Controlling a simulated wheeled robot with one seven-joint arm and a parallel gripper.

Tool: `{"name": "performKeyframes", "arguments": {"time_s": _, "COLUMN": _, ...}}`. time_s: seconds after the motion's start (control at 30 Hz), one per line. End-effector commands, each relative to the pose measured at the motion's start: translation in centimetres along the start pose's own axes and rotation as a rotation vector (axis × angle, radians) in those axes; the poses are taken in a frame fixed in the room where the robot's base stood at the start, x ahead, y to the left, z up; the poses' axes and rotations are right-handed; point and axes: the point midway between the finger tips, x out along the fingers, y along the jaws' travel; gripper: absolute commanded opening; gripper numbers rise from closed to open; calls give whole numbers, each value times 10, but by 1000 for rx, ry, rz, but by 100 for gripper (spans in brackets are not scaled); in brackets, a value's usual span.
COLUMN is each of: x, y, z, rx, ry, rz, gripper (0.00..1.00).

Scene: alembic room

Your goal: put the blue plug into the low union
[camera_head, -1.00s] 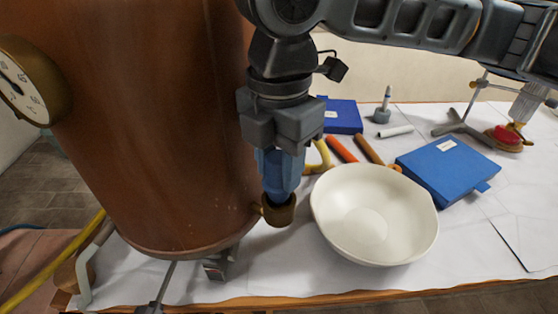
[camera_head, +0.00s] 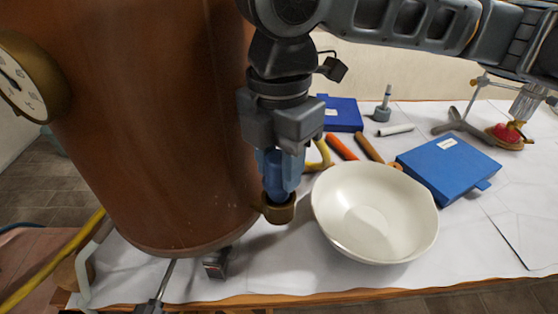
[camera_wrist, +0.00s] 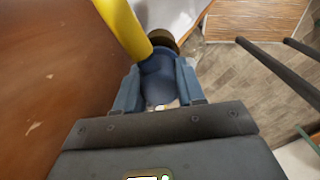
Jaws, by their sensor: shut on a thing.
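The blue plug (camera_head: 274,178) points down between the fingers of my gripper (camera_head: 280,172), which is shut on it. The low union (camera_head: 279,210) is a short brass cup at the lower right side of the copper vessel. The plug's lower end is at the union's mouth; I cannot tell how deep it sits, as the union's rim hides its tip. In the wrist view the plug (camera_wrist: 158,78) lies between the two blue-grey fingers, with the brass union (camera_wrist: 163,39) just beyond it.
The large copper vessel (camera_head: 160,120) stands close on the left, with a dial gauge (camera_head: 20,80) on it. A white bowl (camera_head: 375,212) is close on the right. Blue boxes (camera_head: 448,167) and tools lie behind it. A yellow bar (camera_wrist: 122,25) crosses the wrist view.

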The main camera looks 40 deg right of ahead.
Motion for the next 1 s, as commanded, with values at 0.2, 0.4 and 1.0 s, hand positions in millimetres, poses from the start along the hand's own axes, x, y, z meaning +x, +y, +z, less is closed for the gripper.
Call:
{"name": "performKeyframes", "arguments": {"time_s": 0.2, "x": 3, "y": 0, "z": 0, "rx": 0, "ry": 0, "rz": 0, "gripper": 7}}
{"name": "performKeyframes", "arguments": {"time_s": 0.4, "x": 5, "y": 0, "z": 0, "rx": 0, "ry": 0, "rz": 0, "gripper": 7}}
{"name": "performKeyframes", "arguments": {"time_s": 1.0, "x": 11, "y": 0, "z": 0, "rx": 0, "ry": 0, "rz": 0, "gripper": 7}}
